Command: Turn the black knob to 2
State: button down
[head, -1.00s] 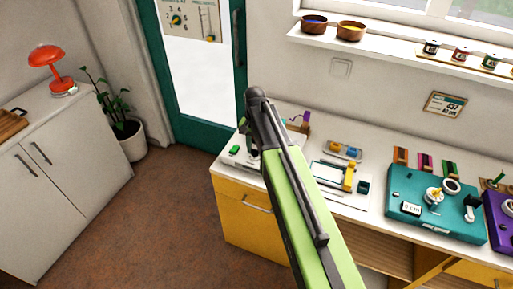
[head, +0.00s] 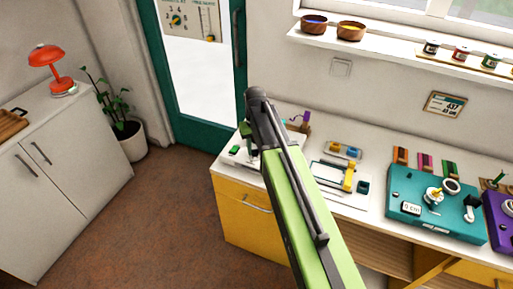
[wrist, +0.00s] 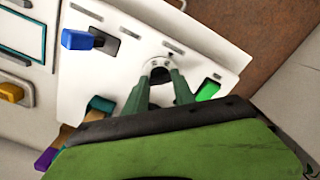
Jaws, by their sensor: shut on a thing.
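The black knob (wrist: 159,75) shows in the wrist view on a white panel (wrist: 125,75), inside a pale round dial with small marks too blurred to read. My gripper (wrist: 160,80) has its two green fingers down on either side of the knob, shut on it. The fingers cover part of the knob, so I cannot tell which number it points to. In the head view my arm hides the knob, and only a little of my gripper (head: 245,131) shows beside the arm's end.
On the panel, a blue lever (wrist: 78,40) is left of the knob and a green switch (wrist: 207,90) is close on its right. A yellow-handled device (head: 348,177) and a teal box (head: 400,185) stand further right on the counter. The floor at left is clear.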

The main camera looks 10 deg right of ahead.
jog(key=shift+s, duration=0.15)
jog(key=c, duration=1)
grip_release()
jog(key=shift+c, duration=0.2)
notch_tip(320, 180, up, 18)
jog(key=p, duration=1.7)
jog(key=shift+f, duration=0.25)
jog(key=b, duration=0.5)
send_over(256, 160)
notch_tip(256, 160, down, 6)
jog(key=r, duration=0.1)
jog(key=s+f+b, duration=0.3)
jog(key=s+f, duration=0.1)
jog(key=s, duration=0.7)
jog(key=shift+s+d+m, duration=0.15)
jog(key=shift+s+m, duration=0.25)
